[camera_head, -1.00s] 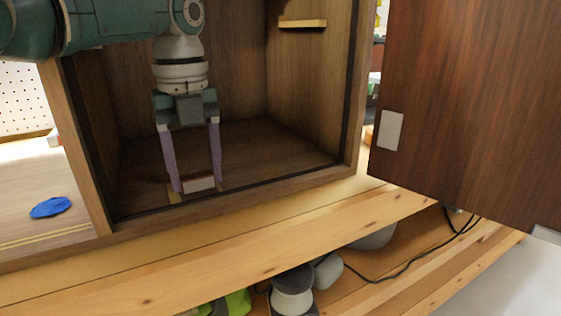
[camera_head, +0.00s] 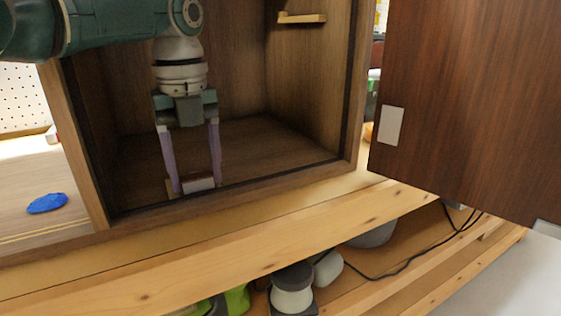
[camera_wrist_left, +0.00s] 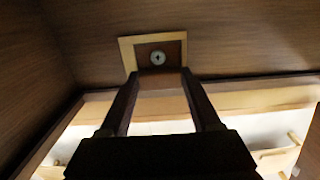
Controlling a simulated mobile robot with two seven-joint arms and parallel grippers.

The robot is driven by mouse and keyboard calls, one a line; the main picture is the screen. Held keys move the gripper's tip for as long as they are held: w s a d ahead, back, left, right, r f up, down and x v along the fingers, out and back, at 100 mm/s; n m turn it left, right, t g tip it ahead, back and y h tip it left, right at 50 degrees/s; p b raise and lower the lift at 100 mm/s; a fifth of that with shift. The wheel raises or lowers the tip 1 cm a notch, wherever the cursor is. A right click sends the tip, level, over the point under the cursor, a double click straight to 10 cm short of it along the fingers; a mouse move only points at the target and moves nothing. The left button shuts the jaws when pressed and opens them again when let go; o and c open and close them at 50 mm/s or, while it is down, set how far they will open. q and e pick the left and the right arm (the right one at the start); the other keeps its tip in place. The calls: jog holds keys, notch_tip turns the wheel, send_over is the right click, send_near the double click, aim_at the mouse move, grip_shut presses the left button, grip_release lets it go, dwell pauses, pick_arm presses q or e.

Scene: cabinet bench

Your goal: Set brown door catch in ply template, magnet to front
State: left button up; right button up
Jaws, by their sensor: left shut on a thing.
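My left gripper (camera_head: 196,187) reaches down into the open cabinet and is shut on the brown door catch (camera_head: 199,184), low over the front of the cabinet floor. A pale face of the catch points to the front. The light ply template (camera_head: 171,188) shows just left of the catch. In the left wrist view the ply template (camera_wrist_left: 127,50) frames a brown area with a round silvery disc, just past the fingertips (camera_wrist_left: 160,84). I cannot tell whether the catch is seated in the template or just above or beside it. My right gripper is not in view.
The cabinet door (camera_head: 470,110) stands open on the right, with a pale plate (camera_head: 391,126) on it. A small wooden ledge (camera_head: 302,18) is on the right inner wall. A blue item (camera_head: 47,204) lies outside left.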

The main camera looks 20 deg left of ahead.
pick_arm(q)
jog(key=o, duration=1.1)
jog(key=shift+c, duration=0.2)
jog(key=shift+r+p, duration=3.7)
jog(key=shift+r, duration=0.05)
